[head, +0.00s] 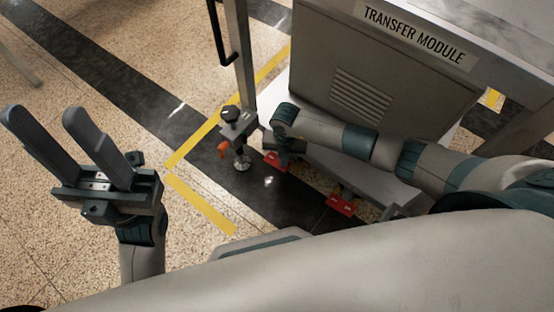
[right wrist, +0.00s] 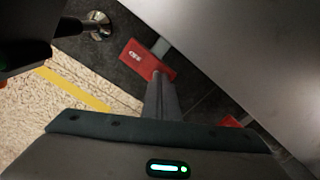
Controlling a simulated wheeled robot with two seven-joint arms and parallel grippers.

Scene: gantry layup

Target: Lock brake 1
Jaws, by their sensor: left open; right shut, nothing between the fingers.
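Two red brake pedals sit low along the transfer module's near edge. One pedal (head: 277,161) is under my right gripper; it shows in the right wrist view (right wrist: 142,56) with a small pale marking I cannot read. The other pedal (head: 341,204) is further right, with a corner in the right wrist view (right wrist: 232,121). My right gripper (head: 284,157) is shut and empty, pointing down. In the right wrist view its fingertips (right wrist: 160,80) overlap the first pedal's lower right edge; I cannot tell if they touch. My left gripper (head: 45,112) is open and empty, raised over the floor at left.
The transfer module (head: 365,75) stands at the upper right with a post and black handle (head: 218,35) at its left. A levelling foot (head: 242,163) with an orange knob (head: 223,150) is left of my right gripper. Floor at left is clear, with yellow tape (head: 200,203).

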